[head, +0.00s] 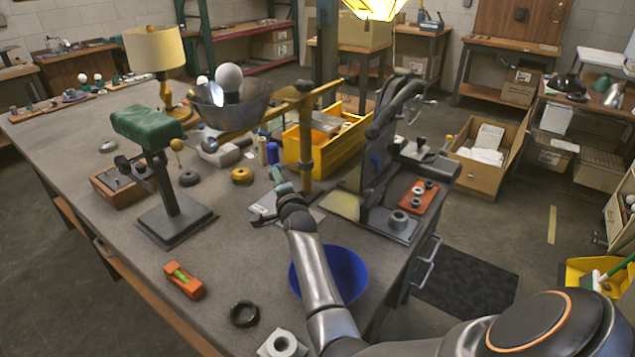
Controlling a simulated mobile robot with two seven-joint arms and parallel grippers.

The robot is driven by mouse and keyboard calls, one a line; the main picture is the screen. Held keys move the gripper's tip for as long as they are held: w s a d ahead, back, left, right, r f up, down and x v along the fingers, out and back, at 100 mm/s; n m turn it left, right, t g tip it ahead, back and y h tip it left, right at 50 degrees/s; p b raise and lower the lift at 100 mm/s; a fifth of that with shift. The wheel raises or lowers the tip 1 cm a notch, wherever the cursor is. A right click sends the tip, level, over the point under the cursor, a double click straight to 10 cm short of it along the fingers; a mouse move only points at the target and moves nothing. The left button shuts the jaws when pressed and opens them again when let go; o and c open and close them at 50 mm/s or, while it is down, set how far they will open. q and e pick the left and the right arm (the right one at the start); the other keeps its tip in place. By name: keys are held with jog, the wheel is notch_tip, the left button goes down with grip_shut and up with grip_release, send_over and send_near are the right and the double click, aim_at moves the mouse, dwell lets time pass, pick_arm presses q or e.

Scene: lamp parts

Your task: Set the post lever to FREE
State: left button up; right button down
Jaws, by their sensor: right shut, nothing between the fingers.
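A yellow-brown post (306,140) stands upright on a flat base on the workbench. Its horizontal arm reaches left to a grey metal bowl-shaped shade (232,108) with a white globe bulb (229,78). I cannot make out the post lever or its FREE marking at this size. My right gripper (276,176) is just left of the lower post, shut and empty, its small greenish tip pointing away from me. I cannot tell whether it touches anything. My left gripper is not in view.
A blue bowl (347,272) sits partly behind my right forearm. A grey press-like stand (383,140) is right of the post, and a yellow bin (345,150) behind it. A green-padded stand (172,205) and orange level (184,281) are left.

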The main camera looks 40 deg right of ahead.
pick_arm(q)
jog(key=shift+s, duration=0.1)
pick_arm(e)
jog(key=shift+w+a+r, duration=0.1)
jog(key=shift+w+r, duration=0.2)
jog(key=shift+r, duration=0.05)
dwell(0.3)
